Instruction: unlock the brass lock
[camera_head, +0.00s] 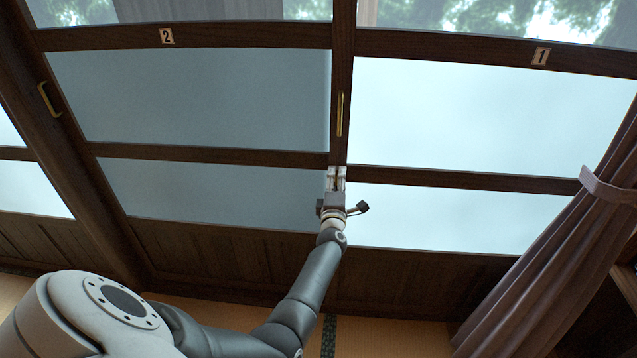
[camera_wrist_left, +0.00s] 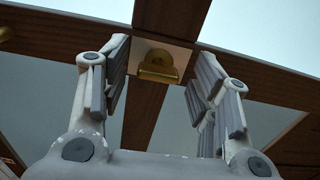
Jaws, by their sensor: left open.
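The brass lock (camera_wrist_left: 158,66) shows in the left wrist view, on a pale plate (camera_wrist_left: 184,56) fixed to the dark wooden upright between two sliding panels. My left gripper (camera_wrist_left: 165,80) is open, with one finger on each side of the lock in that view. I cannot tell whether the fingers touch it. In the head view my left gripper (camera_head: 336,174) is at the upright where the panels meet, just below a long brass handle (camera_head: 340,114), and it mostly hides the lock there. My right gripper is not in view.
Panels labelled 2 (camera_head: 167,36) and 1 (camera_head: 541,56) flank the upright. Another brass handle (camera_head: 48,99) is on the left frame. A tied curtain (camera_head: 556,262) hangs at the right. Tatami floor (camera_head: 390,337) lies below.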

